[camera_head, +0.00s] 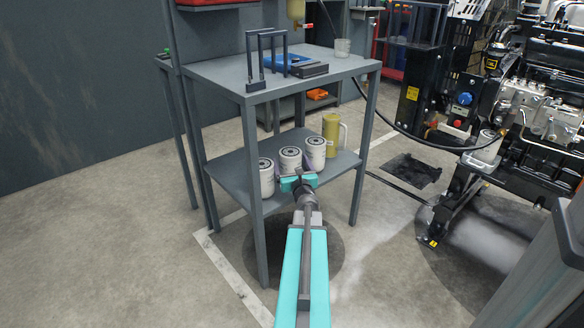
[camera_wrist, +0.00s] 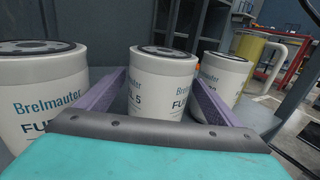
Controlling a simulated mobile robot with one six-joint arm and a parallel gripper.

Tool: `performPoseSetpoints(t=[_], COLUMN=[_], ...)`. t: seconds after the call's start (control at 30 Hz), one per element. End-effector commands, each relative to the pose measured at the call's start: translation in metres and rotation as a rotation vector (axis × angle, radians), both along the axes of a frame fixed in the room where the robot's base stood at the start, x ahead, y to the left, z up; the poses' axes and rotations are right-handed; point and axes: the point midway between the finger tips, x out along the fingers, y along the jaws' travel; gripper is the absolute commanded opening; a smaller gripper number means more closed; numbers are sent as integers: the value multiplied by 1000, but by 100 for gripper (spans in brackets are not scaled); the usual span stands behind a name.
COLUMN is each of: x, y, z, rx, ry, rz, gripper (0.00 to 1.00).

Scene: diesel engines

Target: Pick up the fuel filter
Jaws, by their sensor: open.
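Three white fuel filters with black tops stand upright in a row on the lower shelf of a grey table. In the head view they are the left filter (camera_head: 266,178), the middle filter (camera_head: 290,160) and the right filter (camera_head: 315,153). In the wrist view, the middle filter (camera_wrist: 162,85) stands between the purple fingers of my gripper (camera_wrist: 165,100). The left filter (camera_wrist: 40,95) and the right filter (camera_wrist: 222,75) stand outside the fingers. My gripper, also in the head view (camera_head: 298,180), is open at the shelf's front. Finger contact cannot be told.
A yellow jug (camera_head: 331,133) with a pale handle stands right of the filters. The table's upper top (camera_head: 215,70) is above the shelf, and its front leg (camera_head: 255,200) is left of my arm. An engine (camera_head: 545,100) stands at the right.

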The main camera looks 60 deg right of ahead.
Motion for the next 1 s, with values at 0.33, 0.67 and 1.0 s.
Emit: performPoseSetpoints(t=[0.33,0.67,1.0], x=[0,0,0], y=[0,0,0], z=[0,0,1], rx=[0,0,0], ry=[0,0,-1], rz=[0,0,0], gripper=[87,50,27])
